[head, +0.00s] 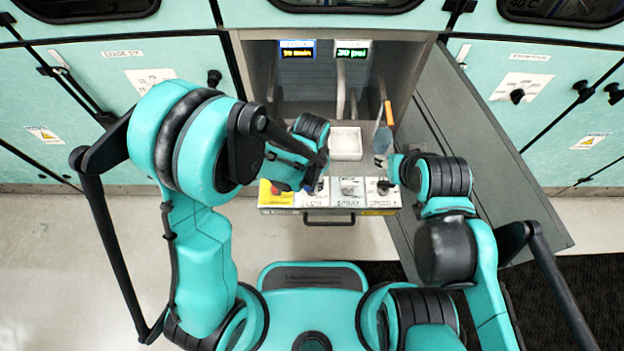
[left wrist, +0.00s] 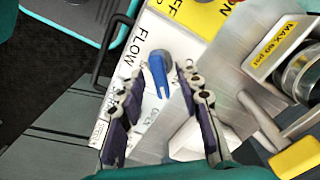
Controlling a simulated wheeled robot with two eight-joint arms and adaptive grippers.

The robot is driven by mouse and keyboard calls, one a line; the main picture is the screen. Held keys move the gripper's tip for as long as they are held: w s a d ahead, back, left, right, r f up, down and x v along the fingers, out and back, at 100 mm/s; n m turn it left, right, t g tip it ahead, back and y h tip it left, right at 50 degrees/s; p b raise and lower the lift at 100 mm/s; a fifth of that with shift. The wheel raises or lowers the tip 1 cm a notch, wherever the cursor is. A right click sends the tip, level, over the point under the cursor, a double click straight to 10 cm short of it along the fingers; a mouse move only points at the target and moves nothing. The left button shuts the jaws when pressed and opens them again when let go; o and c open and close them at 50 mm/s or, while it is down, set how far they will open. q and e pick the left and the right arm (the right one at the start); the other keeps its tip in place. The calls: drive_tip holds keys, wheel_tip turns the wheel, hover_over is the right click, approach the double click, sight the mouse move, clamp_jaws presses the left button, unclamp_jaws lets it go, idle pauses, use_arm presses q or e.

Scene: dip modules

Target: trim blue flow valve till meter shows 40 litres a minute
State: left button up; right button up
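The blue flow valve lever (left wrist: 160,82) is in the left wrist view, on a grey hub beside the printed word FLOW. My left gripper (left wrist: 163,75) is open, with its fingertips on either side of the lever. I see no clear contact. In the head view my left gripper (head: 318,170) is over the panel's FLOW section and mostly hides the valve. The flow meter seems to be the left display (head: 298,50) with yellow text; its digits are too small to read surely. My right gripper (head: 384,172) is at the panel's right end; its fingers are unclear.
A green-lit display (head: 351,50) is beside the yellow-lit one. A white tray (head: 346,143) is behind the panel. An orange-handled tool (head: 388,113) stands by my right gripper. A grey door (head: 480,150) hangs open at right.

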use_arm(q)
clamp_jaws()
drive_tip(key=shift+f+n+b, duration=0.1)
drive_tip(key=shift+n+b, duration=0.4)
drive_tip(key=shift+n, duration=2.1)
unclamp_jaws()
